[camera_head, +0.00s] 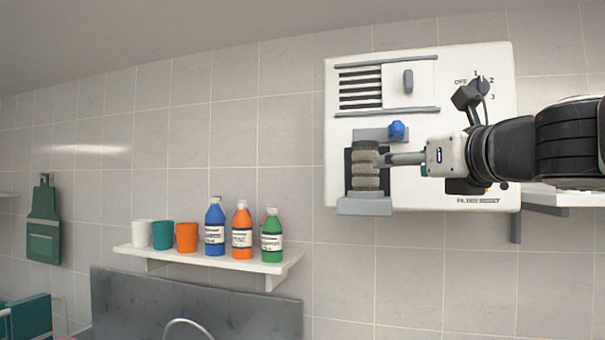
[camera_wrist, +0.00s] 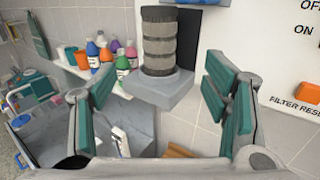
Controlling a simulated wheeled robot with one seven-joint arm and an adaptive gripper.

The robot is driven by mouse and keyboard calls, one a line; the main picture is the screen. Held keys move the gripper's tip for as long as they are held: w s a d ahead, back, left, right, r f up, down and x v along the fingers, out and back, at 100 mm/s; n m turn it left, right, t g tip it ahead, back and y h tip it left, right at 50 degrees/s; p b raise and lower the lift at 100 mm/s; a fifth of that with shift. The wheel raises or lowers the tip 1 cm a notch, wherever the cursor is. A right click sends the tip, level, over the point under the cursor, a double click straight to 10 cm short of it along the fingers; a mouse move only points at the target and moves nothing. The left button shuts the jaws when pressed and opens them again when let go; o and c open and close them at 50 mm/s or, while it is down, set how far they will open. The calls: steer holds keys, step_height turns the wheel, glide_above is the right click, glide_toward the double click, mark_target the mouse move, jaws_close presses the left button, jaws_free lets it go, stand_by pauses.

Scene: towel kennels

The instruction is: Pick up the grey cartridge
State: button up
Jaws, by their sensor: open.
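The grey cartridge (camera_head: 366,166) is a ribbed, upright cylinder in the dark recess of a white wall unit (camera_head: 420,80). It stands on a grey ledge (camera_head: 364,206). In the wrist view the cartridge (camera_wrist: 160,42) shows at top centre, with the ledge (camera_wrist: 158,90) below it. My gripper (camera_head: 385,160) reaches in from the right in the head view, its finger close to the cartridge. In the wrist view my gripper (camera_wrist: 158,85) is open, its teal-padded fingers spread to either side of the ledge and cartridge. I cannot tell whether a finger touches the cartridge.
A blue knob (camera_head: 397,129) sits just above the cartridge's right side. A rotary switch (camera_head: 479,87) is at the unit's upper right. A wall shelf (camera_head: 210,259) with cups and bottles stands left, above a grey basin panel (camera_head: 200,300). Tiled wall between shelf and unit is clear.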

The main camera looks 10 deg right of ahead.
mark_target(366, 162)
steer(key=w, duration=0.2)
steer(key=w+a, duration=0.1)
steer(key=w, duration=0.5)
steer(key=shift+a+b, duration=0.25)
steer(key=shift+b, duration=0.15)
steer(key=shift+w+a+r+p, duration=0.1)
steer(key=shift+w+a+r, duration=0.1)
steer(key=shift+w, duration=0.7)
steer(key=shift+w+a+r+p, duration=0.1)
steer(key=shift+w+a, duration=0.15)
steer(key=shift+w, duration=0.6)
steer(key=shift+w+a+r+p, duration=0.1)
steer(key=shift+w+a, duration=0.1)
steer(key=shift+w, duration=0.7)
steer(key=shift+c, duration=0.3)
steer(key=c, duration=1.3)
